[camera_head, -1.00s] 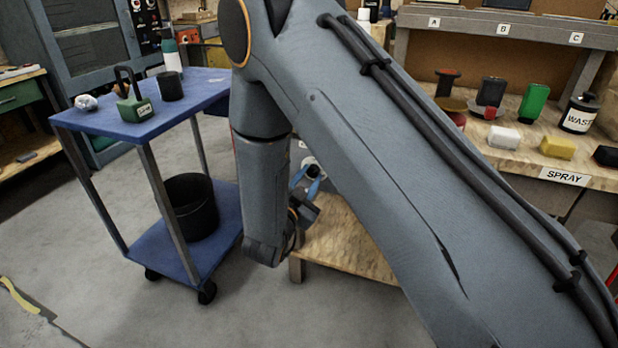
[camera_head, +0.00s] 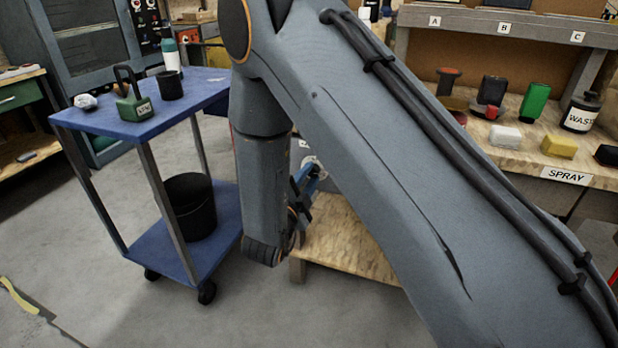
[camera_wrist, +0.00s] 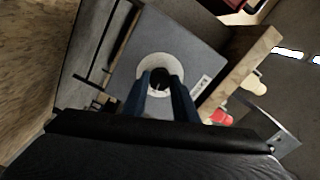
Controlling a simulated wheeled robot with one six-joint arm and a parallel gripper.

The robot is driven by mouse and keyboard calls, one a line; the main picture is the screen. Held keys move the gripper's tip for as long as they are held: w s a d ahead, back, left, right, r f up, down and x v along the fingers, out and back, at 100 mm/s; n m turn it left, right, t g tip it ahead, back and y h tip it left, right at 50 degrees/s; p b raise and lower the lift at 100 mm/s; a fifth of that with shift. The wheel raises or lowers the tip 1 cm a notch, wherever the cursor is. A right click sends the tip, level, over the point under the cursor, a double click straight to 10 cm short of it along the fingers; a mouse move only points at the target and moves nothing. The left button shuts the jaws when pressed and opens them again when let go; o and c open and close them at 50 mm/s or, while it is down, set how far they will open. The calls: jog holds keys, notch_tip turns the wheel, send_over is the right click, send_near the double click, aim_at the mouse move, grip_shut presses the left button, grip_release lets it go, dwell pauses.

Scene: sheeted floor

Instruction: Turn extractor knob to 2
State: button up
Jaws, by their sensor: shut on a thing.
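The extractor knob (camera_wrist: 160,77) is a small black knob in the middle of a round white dial (camera_wrist: 147,64) on a grey panel (camera_wrist: 195,45) in the wrist view. My gripper (camera_wrist: 161,84) has its two dark blue fingers on either side of the knob and is shut on it. In the head view my gripper (camera_head: 312,183) is small and partly hidden behind my arm, close to the panel. The knob is hidden there. The dial's markings are too small to read, so I cannot tell the setting.
A blue cart (camera_head: 150,125) stands at the left with a green padlock-shaped object (camera_head: 133,108) on top and a black bin (camera_head: 190,207) below. A low wooden surface (camera_head: 345,245) lies beneath the gripper. A workbench (camera_head: 500,150) with blocks is at the right.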

dwell(0.4)
jog(key=o, duration=1.1)
jog(key=shift+c, duration=0.2)
jog(key=shift+s+a, duration=0.1)
jog(key=shift+s, duration=0.05)
jog(key=v, duration=0.7)
jog(key=shift+s, duration=0.25)
jog(key=shift+a, duration=0.1)
